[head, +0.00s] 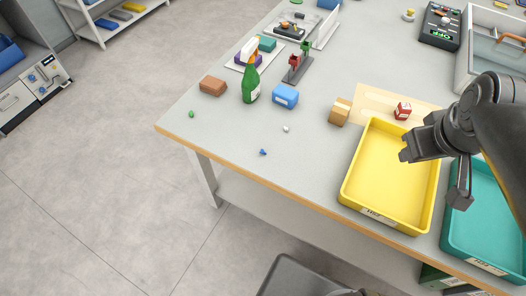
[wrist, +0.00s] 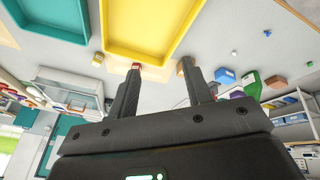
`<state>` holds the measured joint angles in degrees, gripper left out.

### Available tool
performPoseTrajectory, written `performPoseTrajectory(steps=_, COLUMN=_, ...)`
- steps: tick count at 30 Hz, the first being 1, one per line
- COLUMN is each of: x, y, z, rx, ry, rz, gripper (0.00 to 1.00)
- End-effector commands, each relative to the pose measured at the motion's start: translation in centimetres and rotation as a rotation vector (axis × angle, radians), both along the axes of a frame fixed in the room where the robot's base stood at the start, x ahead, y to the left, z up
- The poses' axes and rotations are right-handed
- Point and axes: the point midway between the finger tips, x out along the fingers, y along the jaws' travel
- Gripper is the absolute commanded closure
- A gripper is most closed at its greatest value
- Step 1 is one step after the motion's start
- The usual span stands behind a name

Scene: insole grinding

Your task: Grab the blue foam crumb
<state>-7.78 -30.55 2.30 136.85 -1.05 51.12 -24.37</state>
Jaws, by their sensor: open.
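The blue foam crumb (head: 262,152) is a tiny blue bit lying on the grey table near its front edge, left of the yellow tray. It also shows in the wrist view (wrist: 267,33) at the upper right. My gripper (head: 432,172) is open and empty, held above the right side of the yellow tray, well to the right of the crumb and apart from it. Its two fingers (wrist: 160,66) stand apart in the wrist view with nothing held between them.
A white crumb (head: 285,129) and a green crumb (head: 192,114) lie near the blue one. The yellow tray (head: 433,205) and a teal tray (head: 449,240) stand at the right. A blue box (head: 285,96), a green bottle (head: 251,86) and a brown block (head: 213,85) stand behind the crumbs.

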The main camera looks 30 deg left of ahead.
Motion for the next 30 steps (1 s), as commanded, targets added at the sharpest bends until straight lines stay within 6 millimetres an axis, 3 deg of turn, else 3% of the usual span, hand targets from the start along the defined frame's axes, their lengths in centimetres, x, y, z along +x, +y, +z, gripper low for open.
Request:
performPoseTrajectory(steps=6, x=4.0, y=6.3, z=-1.8, rx=-0.175, ry=0.069, rz=0.53, gripper=0.55)
performPoseTrajectory(steps=15, x=6.9, y=16.7, z=-6.2, rx=-0.363, ry=0.127, rz=1.284, gripper=0.55)
performPoseTrajectory(steps=24, x=6.3, y=27.9, z=-12.9, rx=-0.48, ry=0.14, rz=2.038, gripper=0.55)
performPoseTrajectory(steps=30, x=4.6, y=32.9, z=-16.5, rx=-0.509, ry=0.122, rz=2.394, gripper=0.55)
